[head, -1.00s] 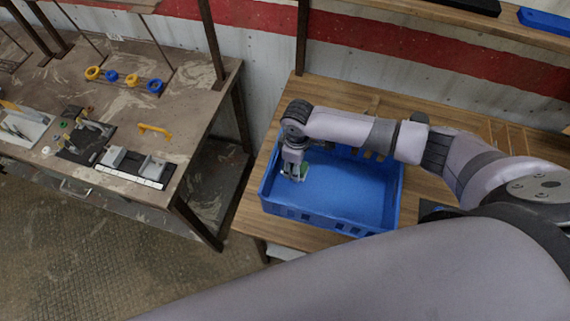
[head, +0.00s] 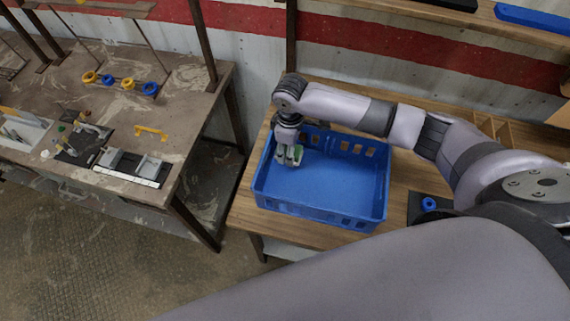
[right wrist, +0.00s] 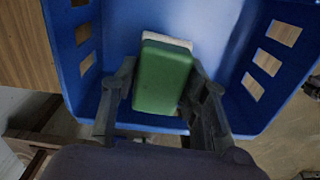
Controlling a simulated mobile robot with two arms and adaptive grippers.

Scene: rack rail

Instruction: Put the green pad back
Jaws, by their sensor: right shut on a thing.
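The green pad (right wrist: 162,80) is a green block with a whitish layer along one side. It sits between the two fingers of my right gripper (right wrist: 160,100), which is shut on it. In the head view the right gripper (head: 289,157) is inside the left part of the blue crate (head: 325,214), with a bit of the pad's green (head: 298,152) showing beside the fingers. I cannot tell whether the pad touches the crate's floor. My left gripper is not in view.
The crate stands on a wooden table (head: 405,205); a black holder with a blue ring (head: 429,204) is to its right. On the left, a worn workbench (head: 190,100) bears yellow and blue rings (head: 108,78), a yellow handle (head: 151,132) and small fixtures. A gap separates the tables.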

